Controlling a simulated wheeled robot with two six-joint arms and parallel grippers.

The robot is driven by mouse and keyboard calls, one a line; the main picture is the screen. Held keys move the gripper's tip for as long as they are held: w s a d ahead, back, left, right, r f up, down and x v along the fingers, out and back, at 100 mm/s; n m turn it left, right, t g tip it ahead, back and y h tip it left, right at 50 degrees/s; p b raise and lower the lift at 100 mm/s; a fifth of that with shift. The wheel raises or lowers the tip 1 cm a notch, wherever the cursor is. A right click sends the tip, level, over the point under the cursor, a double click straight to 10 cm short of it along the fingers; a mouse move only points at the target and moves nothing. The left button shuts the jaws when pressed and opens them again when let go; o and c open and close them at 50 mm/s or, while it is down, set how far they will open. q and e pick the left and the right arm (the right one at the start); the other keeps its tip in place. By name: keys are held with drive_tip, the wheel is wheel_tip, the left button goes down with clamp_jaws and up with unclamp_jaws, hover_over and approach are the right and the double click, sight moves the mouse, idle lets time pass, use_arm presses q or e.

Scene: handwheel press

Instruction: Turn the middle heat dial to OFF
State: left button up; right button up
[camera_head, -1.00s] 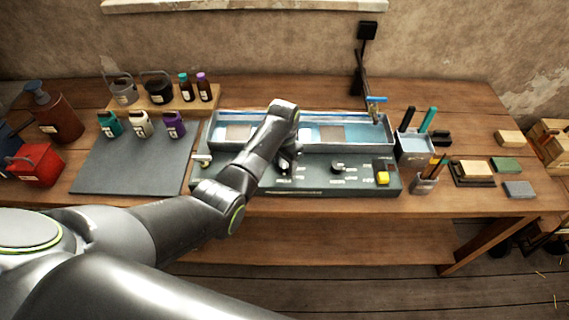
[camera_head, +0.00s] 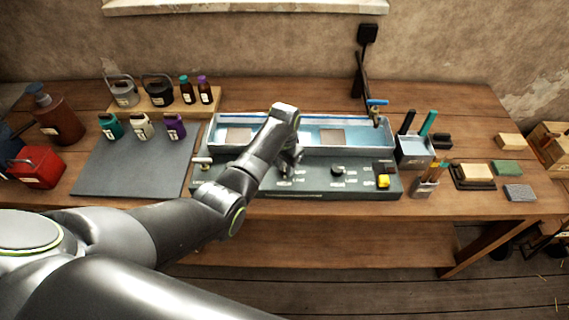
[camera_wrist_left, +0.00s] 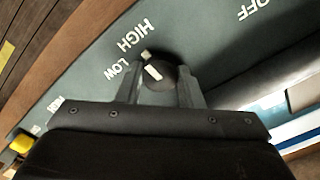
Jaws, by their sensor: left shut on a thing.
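The middle heat dial (camera_wrist_left: 165,75) is a round black knob with a white mark, seen in the left wrist view. Its mark points to the upper left, towards the HIGH and LOW labels; the OFF label (camera_wrist_left: 255,9) lies further to the upper right. My left gripper (camera_wrist_left: 160,88) is shut on the dial, one finger on each side. In the head view my left gripper (camera_head: 288,163) is over the front panel (camera_head: 315,187), and my arm and gripper mostly hide the dial. My right gripper is not in view.
Another black dial (camera_head: 337,171) and a yellow button (camera_head: 383,181) are to the right on the panel. Behind is a water tray (camera_head: 365,133) with a blue-handled tap (camera_head: 377,103). A grey mat (camera_head: 130,172) lies left, a tool holder (camera_head: 415,150) right.

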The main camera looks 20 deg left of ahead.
use_arm(q)
drive_tip(key=n+p, duration=0.2)
drive_tip(key=shift+r+n, duration=0.15)
drive_tip(key=shift+n, duration=0.25)
drive_tip(key=n+p, duration=0.1)
drive_tip(key=n, duration=0.2)
drive_tip(key=shift+n, duration=0.3)
drive_tip(key=n, duration=1)
drive_tip(key=shift+n, duration=0.4)
drive_tip(key=o, duration=1)
drive_tip(key=shift+c, duration=0.2)
